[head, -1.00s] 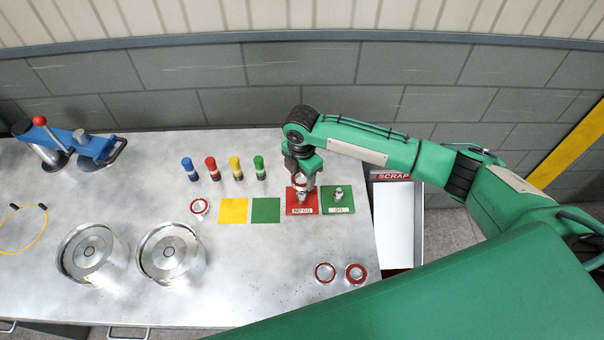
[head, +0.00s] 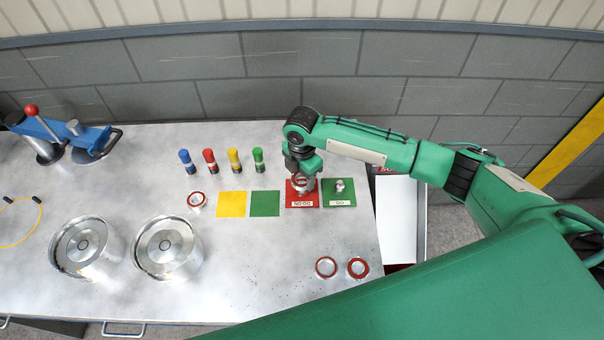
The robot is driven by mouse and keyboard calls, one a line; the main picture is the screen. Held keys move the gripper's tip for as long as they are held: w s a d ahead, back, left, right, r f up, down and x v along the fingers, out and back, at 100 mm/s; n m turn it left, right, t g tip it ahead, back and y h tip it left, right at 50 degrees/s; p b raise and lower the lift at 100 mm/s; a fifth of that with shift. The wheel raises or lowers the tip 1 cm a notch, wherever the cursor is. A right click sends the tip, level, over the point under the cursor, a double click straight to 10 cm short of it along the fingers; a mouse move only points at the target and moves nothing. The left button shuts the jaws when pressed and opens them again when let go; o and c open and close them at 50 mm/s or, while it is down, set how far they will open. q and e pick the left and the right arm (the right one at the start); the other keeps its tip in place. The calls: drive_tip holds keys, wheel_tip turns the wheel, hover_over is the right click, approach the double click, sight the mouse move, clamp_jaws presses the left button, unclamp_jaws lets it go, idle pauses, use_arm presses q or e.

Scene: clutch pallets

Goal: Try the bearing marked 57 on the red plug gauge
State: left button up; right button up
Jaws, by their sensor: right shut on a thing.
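My right gripper (head: 302,176) points down over the red plug gauge base (head: 303,201), labelled NO GO. It is shut on a bearing (head: 301,184) with a red ring, held at the red gauge's plug. The plug is mostly hidden, and I cannot tell whether the bearing is around it or just above it. The number on the bearing is too small to read. The green plug gauge (head: 339,196), labelled GO, stands bare to the right. My left gripper is not in view.
Two red-ringed bearings (head: 326,267) lie at the front right, and another (head: 197,199) lies left of the yellow square (head: 232,204). Coloured markers (head: 209,160) stand behind. Two metal drums (head: 167,247) and a blue press (head: 65,137) are left. A scrap bin (head: 402,215) stands beyond the right edge.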

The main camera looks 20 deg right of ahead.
drive_tip(key=shift+p, duration=0.65)
idle(0.7)
drive_tip(key=shift+f, duration=0.4)
idle(0.6)
drive_tip(key=o, duration=1.6)
drive_tip(key=shift+r, duration=0.1)
wheel_tip(320, 180, up, 3)
drive_tip(key=p, duration=0.3)
drive_tip(key=shift+r, duration=0.1)
drive_tip(key=shift+r+p, duration=0.75)
drive_tip(key=shift+r, duration=2.05)
